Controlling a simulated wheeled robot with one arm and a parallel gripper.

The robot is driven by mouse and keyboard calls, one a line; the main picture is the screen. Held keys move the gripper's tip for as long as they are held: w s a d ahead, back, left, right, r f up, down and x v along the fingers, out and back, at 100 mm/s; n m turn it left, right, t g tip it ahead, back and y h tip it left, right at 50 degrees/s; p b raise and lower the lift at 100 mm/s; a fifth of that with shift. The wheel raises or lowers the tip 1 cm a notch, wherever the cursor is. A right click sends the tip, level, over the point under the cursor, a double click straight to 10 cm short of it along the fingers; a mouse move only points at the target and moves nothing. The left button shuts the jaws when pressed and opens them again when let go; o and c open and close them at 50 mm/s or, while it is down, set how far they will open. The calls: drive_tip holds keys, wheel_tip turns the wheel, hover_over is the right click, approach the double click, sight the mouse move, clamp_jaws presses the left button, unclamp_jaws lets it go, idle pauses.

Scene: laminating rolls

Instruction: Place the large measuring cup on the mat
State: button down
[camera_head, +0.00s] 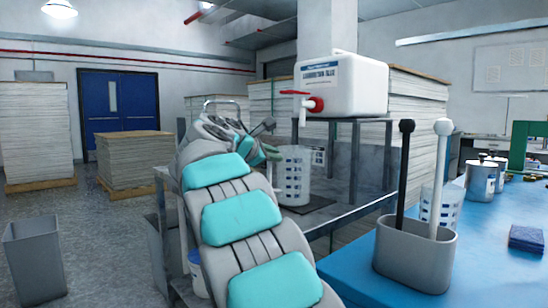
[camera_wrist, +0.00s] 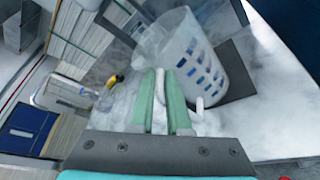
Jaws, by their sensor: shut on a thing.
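The large measuring cup (camera_head: 294,176) is translucent white with blue markings. It stands upright over the dark mat (camera_head: 318,204) on the grey metal stand, and it also shows in the wrist view (camera_wrist: 195,58) overlapping the mat (camera_wrist: 237,68). I cannot tell whether its base touches the mat. My gripper (camera_head: 268,155) is at the cup's left side in the head view. Its green fingers (camera_wrist: 161,88) are shut on the cup's pale handle in the wrist view. My arm hides part of the stand.
A white jug with a red tap (camera_head: 345,85) stands on a raised shelf behind the cup. On the blue table (camera_head: 500,265) at right are a grey holder (camera_head: 413,258) with two rods, a smaller translucent cup (camera_head: 440,205) and metal cans (camera_head: 482,180). A grey bin (camera_head: 35,258) stands at left.

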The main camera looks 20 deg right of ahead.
idle(0.3)
drive_tip(key=c, duration=0.9)
unclamp_jaws()
drive_tip(key=shift+f, duration=0.15)
drive_tip(key=v, duration=1.2)
drive_tip(key=shift+s, duration=0.1)
drive_tip(key=shift+a, duration=0.15)
